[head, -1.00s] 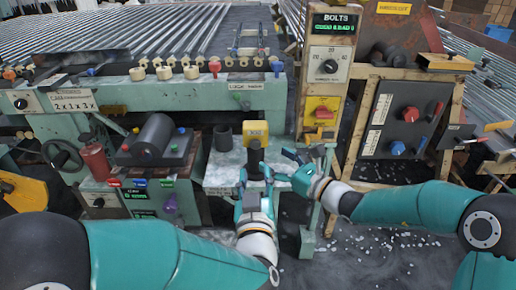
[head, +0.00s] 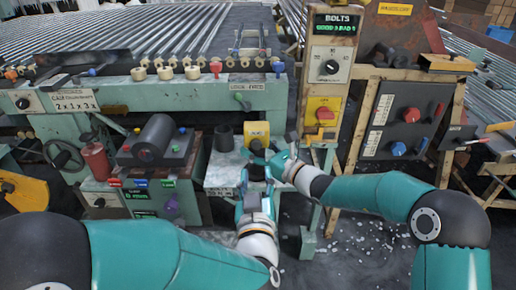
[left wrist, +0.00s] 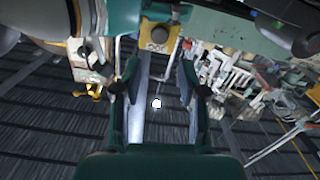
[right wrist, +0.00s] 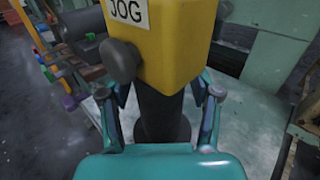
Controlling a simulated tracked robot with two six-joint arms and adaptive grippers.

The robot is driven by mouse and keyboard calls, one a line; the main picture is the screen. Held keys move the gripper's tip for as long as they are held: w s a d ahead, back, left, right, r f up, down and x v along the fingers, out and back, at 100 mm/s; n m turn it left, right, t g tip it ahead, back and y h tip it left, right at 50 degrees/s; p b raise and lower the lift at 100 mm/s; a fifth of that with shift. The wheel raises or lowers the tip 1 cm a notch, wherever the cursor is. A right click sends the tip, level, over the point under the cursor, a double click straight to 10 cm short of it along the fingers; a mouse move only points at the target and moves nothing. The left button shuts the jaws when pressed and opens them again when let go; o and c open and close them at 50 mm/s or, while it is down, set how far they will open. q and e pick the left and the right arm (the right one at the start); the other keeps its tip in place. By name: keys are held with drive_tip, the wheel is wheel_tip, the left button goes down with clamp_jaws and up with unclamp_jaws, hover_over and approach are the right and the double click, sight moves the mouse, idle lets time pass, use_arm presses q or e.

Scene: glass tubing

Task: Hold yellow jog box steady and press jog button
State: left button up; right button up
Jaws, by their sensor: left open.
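The yellow jog box (head: 256,132) sits on a dark post (right wrist: 162,112) above a pale worktop. In the right wrist view the box (right wrist: 178,45) carries a JOG label and a dark grey round button (right wrist: 121,60). My right gripper (head: 262,158) is just below the box. In the right wrist view its fingers (right wrist: 163,92) stand on both sides of the post, with gaps showing. My left gripper (head: 255,177) is open and empty, below and in front of the box. In the left wrist view the box (left wrist: 158,38) lies beyond its fingers (left wrist: 160,70).
A dark cup (head: 223,138) stands left of the box. A black roller unit (head: 155,140) and red cylinder (head: 95,160) are farther left. A wooden-framed control panel (head: 405,118) stands at right. The green machine rail (head: 180,92) runs behind.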

clamp_jaws()
use_arm(q)
clamp_jaws()
idle(1.1)
